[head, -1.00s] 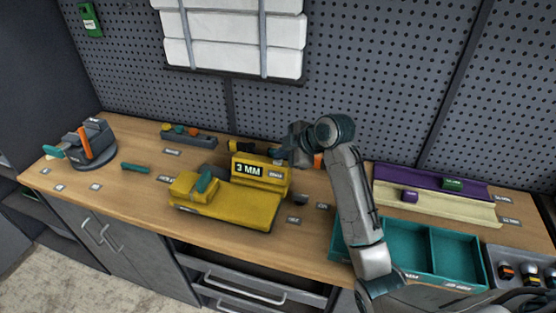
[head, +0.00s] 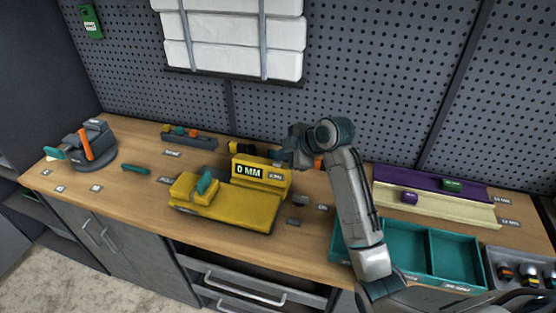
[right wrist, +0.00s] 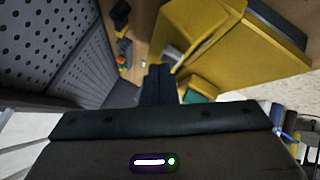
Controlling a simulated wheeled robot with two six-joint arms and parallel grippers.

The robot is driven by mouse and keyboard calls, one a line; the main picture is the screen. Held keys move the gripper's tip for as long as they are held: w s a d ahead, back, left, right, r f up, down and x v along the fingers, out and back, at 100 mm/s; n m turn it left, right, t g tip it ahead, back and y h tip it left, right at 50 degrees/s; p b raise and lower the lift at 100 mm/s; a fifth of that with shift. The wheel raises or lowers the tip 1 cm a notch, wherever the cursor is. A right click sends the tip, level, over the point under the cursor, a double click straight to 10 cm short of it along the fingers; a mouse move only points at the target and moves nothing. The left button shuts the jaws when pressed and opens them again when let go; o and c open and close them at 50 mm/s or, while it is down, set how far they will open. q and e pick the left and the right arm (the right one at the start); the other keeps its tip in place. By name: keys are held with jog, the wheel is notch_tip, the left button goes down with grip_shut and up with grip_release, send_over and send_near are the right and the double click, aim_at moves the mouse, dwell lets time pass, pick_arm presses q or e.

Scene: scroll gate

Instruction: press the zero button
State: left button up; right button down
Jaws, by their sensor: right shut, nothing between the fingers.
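A yellow measuring device (head: 228,207) stands on the workbench, with a teal part (head: 206,183) on its left side. Its raised display (head: 248,171) reads 0 MM. A small label (head: 275,176) sits on the face right of the display, too small to read surely. The button itself is not clear to see; my right gripper covers the top right of the device. My right gripper (head: 284,157) is shut and empty, at the top right end of the display block. In the right wrist view, its dark fingers (right wrist: 160,84) are together beside the yellow body (right wrist: 245,50). My left gripper is not in view.
A grey vise-like tool (head: 95,148) stands at the left end of the bench (head: 130,187). Teal bins (head: 455,256) and purple and cream trays (head: 440,206) lie to the right. A perforated wall (head: 390,80) rises behind. The bench left of the device is mostly clear.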

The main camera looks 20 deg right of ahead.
aim_at(282, 163)
jog(key=shift+r+p, duration=0.4)
jog(key=shift+r, duration=0.25)
jog(key=shift+r, duration=0.1)
notch_tip(282, 163, up, 5)
jog(key=p, duration=0.4)
jog(key=shift+p, duration=0.4)
